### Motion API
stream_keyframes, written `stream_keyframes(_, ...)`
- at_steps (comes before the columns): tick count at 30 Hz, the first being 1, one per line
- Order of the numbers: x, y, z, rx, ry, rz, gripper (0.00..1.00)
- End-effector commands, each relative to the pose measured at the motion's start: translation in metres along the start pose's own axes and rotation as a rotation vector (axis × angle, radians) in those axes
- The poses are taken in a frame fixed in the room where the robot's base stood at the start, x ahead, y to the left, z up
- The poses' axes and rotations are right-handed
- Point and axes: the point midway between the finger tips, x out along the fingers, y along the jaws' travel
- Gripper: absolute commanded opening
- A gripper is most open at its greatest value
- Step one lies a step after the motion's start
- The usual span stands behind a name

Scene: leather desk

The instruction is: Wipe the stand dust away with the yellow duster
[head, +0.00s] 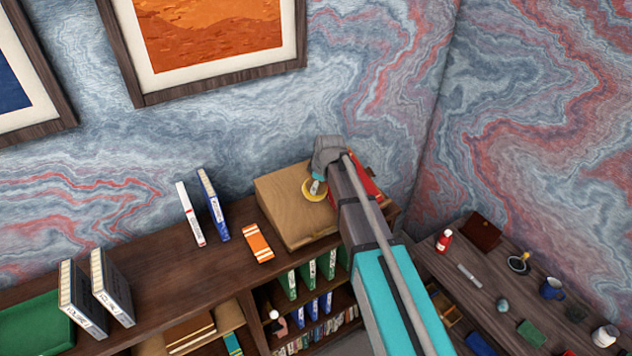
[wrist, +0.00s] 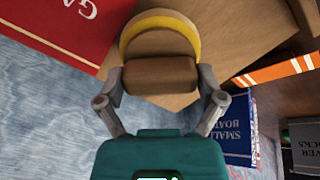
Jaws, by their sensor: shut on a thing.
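The yellow duster (head: 308,195) shows in the head view as a yellow edge under my gripper (head: 319,182), over the wooden stand (head: 283,208). In the wrist view the duster has a curved yellow rim (wrist: 160,20) and a brown block handle. My gripper (wrist: 162,80) has one finger on each side of that handle and is shut on it. The stand (wrist: 235,45) is a tan wooden block behind the duster. The duster is at the stand's top; I cannot tell whether they touch. I cannot make out dust on the stand.
A red box (wrist: 62,28) lies close beside the stand, partly hidden by my arm in the head view. An orange striped box (head: 258,243) and a blue book (head: 213,205) are left of it. The marbled wall (head: 230,130) is close behind. A lower desk (head: 520,290) holds small items.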

Motion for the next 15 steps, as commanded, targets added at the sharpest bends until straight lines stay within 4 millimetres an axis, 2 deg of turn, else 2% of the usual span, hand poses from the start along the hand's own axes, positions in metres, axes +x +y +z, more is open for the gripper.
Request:
stream_keyframes(1,-0.007,0.000,-0.001,0.000,0.000,0.000,0.49)
stream_keyframes(7,-0.020,0.000,0.000,0.000,0.000,0.000,0.49)
stream_keyframes(15,-0.022,0.000,0.000,0.000,0.000,0.000,0.49)
